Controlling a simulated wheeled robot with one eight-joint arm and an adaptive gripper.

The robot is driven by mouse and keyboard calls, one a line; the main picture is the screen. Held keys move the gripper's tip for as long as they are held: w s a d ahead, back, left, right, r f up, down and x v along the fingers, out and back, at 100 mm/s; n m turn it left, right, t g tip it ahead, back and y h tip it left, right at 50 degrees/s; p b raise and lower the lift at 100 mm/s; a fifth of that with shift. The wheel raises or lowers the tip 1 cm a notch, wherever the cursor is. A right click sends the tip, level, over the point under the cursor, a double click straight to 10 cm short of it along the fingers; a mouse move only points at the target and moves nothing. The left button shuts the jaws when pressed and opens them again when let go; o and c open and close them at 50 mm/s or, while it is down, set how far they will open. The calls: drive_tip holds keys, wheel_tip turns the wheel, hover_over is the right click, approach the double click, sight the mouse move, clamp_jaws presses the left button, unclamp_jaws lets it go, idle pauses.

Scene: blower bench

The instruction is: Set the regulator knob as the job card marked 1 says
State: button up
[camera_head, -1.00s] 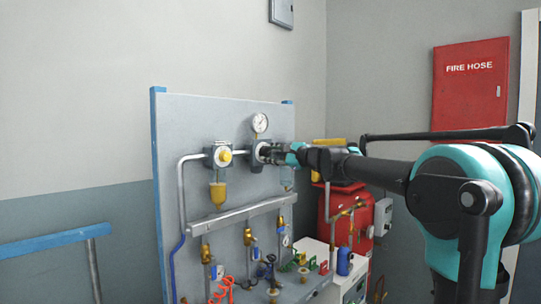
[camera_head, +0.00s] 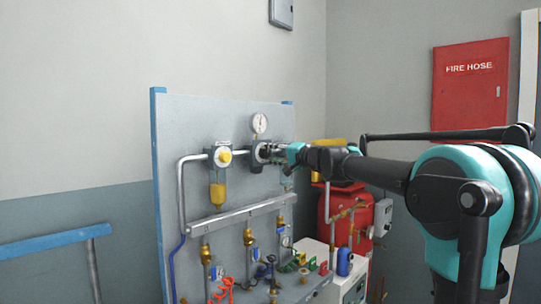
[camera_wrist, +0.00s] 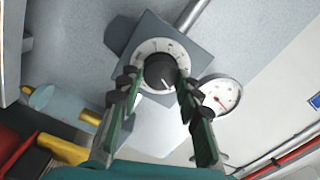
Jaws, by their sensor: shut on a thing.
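The regulator knob (camera_wrist: 160,72) is black and round, with a pale pointer line towards the lower right in the wrist view. It sits inside a white marked dial ring (camera_wrist: 150,47) on a grey square block. My gripper (camera_wrist: 158,82) has its fingers on both sides of the knob and is shut on it. In the head view, my gripper (camera_head: 272,154) reaches the regulator from the right and hides the knob. A round white gauge (camera_head: 260,123) sits above the regulator and also shows in the wrist view (camera_wrist: 222,95). I cannot make out the job card marked 1.
A manifold (camera_head: 240,214) with several valves runs below. A red tank (camera_head: 335,205) stands at the right, near my arm.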

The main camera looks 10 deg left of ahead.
drive_tip(key=n, duration=0.4)
drive_tip(key=shift+n, duration=0.4)
idle(0.4)
drive_tip(key=o, duration=1.2)
drive_tip(key=shift+c, duration=0.2)
drive_tip(key=v, duration=1.2)
